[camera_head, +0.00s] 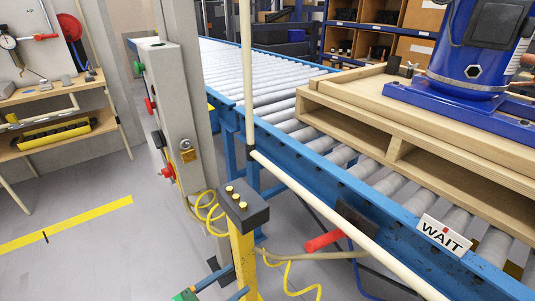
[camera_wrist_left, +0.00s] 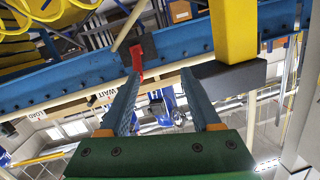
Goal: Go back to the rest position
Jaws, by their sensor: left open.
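My left gripper (camera_head: 238,279) shows at the bottom edge of the head view, with a green body and blue fingers beside the yellow post (camera_head: 243,262). In the left wrist view the two blue fingers of my left gripper (camera_wrist_left: 160,72) stand apart with nothing between them. The yellow post also shows there (camera_wrist_left: 234,30), close to the right finger; I cannot tell whether they touch. My right gripper is in neither view.
A blue-framed roller conveyor (camera_head: 330,176) carries a wooden pallet (camera_head: 420,160) with a blue compressor (camera_head: 470,65). A black block with brass buttons (camera_head: 245,207) tops the post. A red handle (camera_head: 323,241) and yellow coiled hose (camera_head: 207,207) are nearby. Open floor lies left.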

